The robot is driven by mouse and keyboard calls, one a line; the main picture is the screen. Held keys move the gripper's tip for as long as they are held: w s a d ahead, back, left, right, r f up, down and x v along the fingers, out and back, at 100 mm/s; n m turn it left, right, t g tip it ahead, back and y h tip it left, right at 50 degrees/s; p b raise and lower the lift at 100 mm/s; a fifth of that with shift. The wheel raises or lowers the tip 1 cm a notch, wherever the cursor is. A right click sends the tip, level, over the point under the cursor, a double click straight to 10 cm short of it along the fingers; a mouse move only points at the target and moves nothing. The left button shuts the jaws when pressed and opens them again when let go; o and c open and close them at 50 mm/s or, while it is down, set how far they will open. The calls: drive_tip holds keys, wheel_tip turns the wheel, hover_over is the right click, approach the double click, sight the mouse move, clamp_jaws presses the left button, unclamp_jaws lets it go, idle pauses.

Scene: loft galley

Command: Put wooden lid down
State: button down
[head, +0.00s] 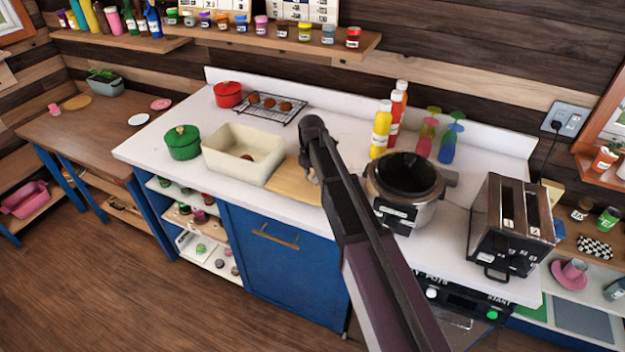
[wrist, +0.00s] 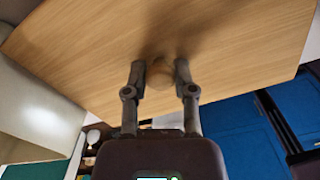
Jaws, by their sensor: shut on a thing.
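The wooden lid (head: 289,184) is a flat, light-wood rectangle with a round knob (wrist: 158,76). My gripper (wrist: 159,72) is shut on the knob, with one finger on each side of it. In the head view the lid shows just right of the open cream bin (head: 222,160), over the front of the white counter. I cannot tell whether the lid touches the counter. The bin has a brown item (head: 247,157) inside. My arm hides the lid's right part and most of the gripper in the head view.
A steel cooker (head: 390,205) stands right of my arm, with sauce bottles (head: 381,130) behind it and a toaster (head: 508,222) farther right. A green pot (head: 182,143) stands left of the bin. A red pot (head: 228,94) and a rack (head: 265,107) are behind it.

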drive_tip(key=shift+w+f, duration=0.1)
drive_tip(key=shift+w, duration=0.85)
drive_tip(key=shift+w, duration=0.25)
drive_tip(key=shift+w+f+b, duration=0.4)
drive_tip(key=shift+f+b, duration=1.45)
drive_tip(key=shift+f, duration=0.15)
drive_tip(key=shift+c, duration=2.2)
unclamp_jaws()
drive_tip(key=shift+r, duration=0.2)
